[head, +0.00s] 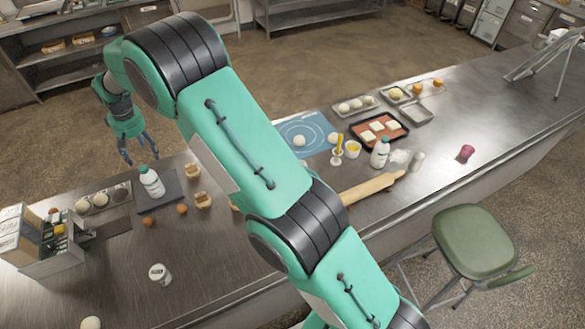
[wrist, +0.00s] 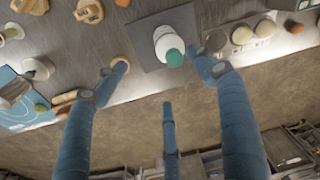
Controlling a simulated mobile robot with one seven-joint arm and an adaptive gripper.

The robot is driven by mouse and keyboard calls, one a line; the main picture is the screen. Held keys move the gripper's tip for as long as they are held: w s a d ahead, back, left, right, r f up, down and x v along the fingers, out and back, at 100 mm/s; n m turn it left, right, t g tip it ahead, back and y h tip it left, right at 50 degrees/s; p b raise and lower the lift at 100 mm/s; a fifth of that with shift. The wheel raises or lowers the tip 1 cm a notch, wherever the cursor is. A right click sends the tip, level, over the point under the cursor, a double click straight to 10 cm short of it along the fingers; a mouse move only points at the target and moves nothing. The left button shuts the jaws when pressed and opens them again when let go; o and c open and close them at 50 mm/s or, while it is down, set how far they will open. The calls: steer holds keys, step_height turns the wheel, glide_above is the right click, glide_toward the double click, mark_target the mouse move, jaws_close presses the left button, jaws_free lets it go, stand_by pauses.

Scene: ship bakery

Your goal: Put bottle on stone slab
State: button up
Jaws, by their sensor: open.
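A white bottle (head: 152,183) with a dark green cap stands upright on the dark stone slab (head: 176,187), at the left of the counter. In the wrist view the bottle (wrist: 168,42) shows on the slab (wrist: 145,55), cap towards me. My gripper (head: 140,155) is open and empty, above and behind the slab, apart from the bottle. In the wrist view the spread fingers of my gripper (wrist: 158,85) lie around and below the bottle's cap, touching nothing. A second white bottle (head: 380,153) stands farther right on the counter.
Eggs (head: 148,221) and small pastries (head: 203,200) lie by the slab. A tray of dough balls (head: 101,199) is to its left, a box (head: 35,240) beyond. A white jar (head: 160,274) stands in front. A rolling pin (head: 372,188) and red tray (head: 398,139) lie right.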

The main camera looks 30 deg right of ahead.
steer(key=s+d+r+m+t, duration=0.1)
steer(key=s+d+r, duration=0.45)
steer(key=r, duration=0.35)
steer(key=s+d+r, duration=0.4)
steer(key=d+r, duration=0.3)
steer(key=r, duration=0.2)
steer(key=s+d+r+m+t, duration=0.1)
steer(key=s+d+r+m, duration=0.1)
steer(key=s+d+r, duration=1)
steer(key=s+d, duration=0.2)
steer(key=s, duration=0.3)
steer(key=s+d+r+m+t, duration=0.1)
steer(key=s+d, duration=0.1)
steer(key=s, duration=0.4)
steer(key=s+d+r, duration=0.1)
steer(key=s+d, duration=0.2)
steer(key=s, duration=0.3)
steer(key=s+d+f, duration=0.2)
steer(key=s, duration=0.5)
steer(key=s+d+f+m+t, duration=0.1)
steer(key=s+d+f, duration=0.1)
steer(key=s, duration=0.6)
steer(key=shift+d+h, duration=0.15)
steer(key=shift+h, duration=0.15)
steer(key=shift+s+f, duration=0.1)
steer(key=shift+f, duration=0.05)
step_height(320, 180, down, 17)
steer(key=b, duration=1.7)
steer(key=shift+f+b, duration=0.2)
steer(key=shift+b, duration=0.1)
